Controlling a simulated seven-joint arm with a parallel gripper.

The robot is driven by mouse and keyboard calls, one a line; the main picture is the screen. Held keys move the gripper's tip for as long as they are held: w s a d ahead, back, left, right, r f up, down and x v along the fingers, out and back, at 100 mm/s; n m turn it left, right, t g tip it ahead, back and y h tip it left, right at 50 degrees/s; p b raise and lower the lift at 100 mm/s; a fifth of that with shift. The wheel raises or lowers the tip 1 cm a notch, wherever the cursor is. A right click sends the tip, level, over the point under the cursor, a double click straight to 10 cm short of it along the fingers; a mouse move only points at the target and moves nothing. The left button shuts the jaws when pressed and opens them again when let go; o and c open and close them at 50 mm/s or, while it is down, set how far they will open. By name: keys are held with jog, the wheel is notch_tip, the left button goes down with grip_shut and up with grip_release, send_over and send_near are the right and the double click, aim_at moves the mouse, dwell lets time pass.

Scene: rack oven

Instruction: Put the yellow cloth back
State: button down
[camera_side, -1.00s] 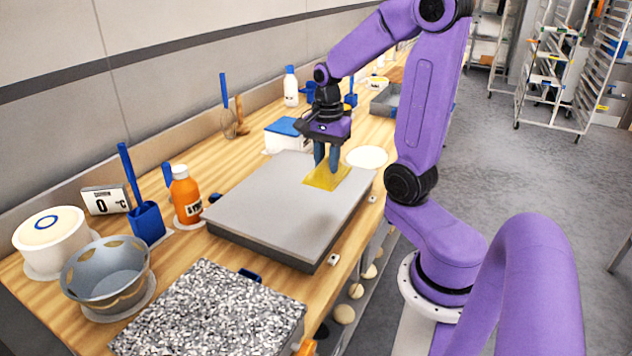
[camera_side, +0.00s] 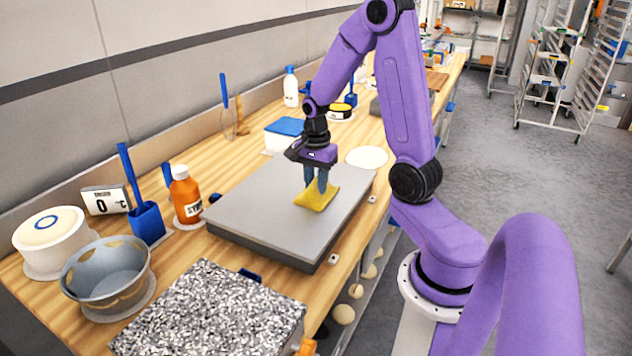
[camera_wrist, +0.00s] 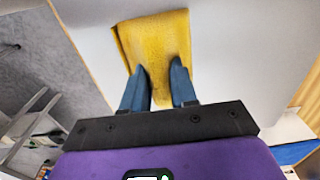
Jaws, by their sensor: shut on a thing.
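The yellow cloth (camera_side: 318,197) is pinched at its upper part between the blue fingers of my gripper (camera_side: 316,184). It hangs over the grey slab (camera_side: 262,218) in the side view, bunched at the top and spreading below. I cannot tell whether its lower edge touches the slab. In the wrist view the cloth (camera_wrist: 155,45) extends beyond the fingertips of my gripper (camera_wrist: 160,75), against the pale slab surface.
A white round mat (camera_side: 367,157) lies bare beyond the slab. A white tub with a blue lid (camera_side: 286,127) stands behind it, and an orange bottle (camera_side: 186,193) stands at its left. A speckled slab (camera_side: 210,315) lies in front. Most of the grey slab is clear.

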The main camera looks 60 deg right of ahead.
aim_at(316, 179)
jog(key=shift+f, duration=0.1)
jog(key=c, duration=0.9)
grip_release()
notch_tip(316, 179, up, 12)
jog(key=s+a+f+n, duration=0.1)
jog(key=s+a+n, duration=0.1)
jog(key=a+n, duration=0.55)
jog(key=s+a+n, duration=0.3)
jog(key=a+n, duration=0.4)
jog(key=a, duration=0.1)
jog(key=s+a+n, duration=0.2)
jog(key=s+n, duration=0.2)
jog(key=n, duration=0.1)
jog(key=s+a+f+n, duration=0.1)
jog(key=s+a+n, duration=0.1)
jog(key=s+n, duration=0.3)
jog(key=s+a+f+n, duration=0.1)
jog(key=s+a+n, duration=0.1)
jog(key=s+n, duration=0.2)
jog(key=shift+s+a+f+n, duration=0.15)
jog(key=shift+s+a+n, duration=0.05)
jog(key=shift+n, duration=0.35)
jog(key=shift+s+a+f+n, duration=0.1)
jog(key=shift+s+a+n, duration=0.1)
jog(key=shift+n, duration=0.3)
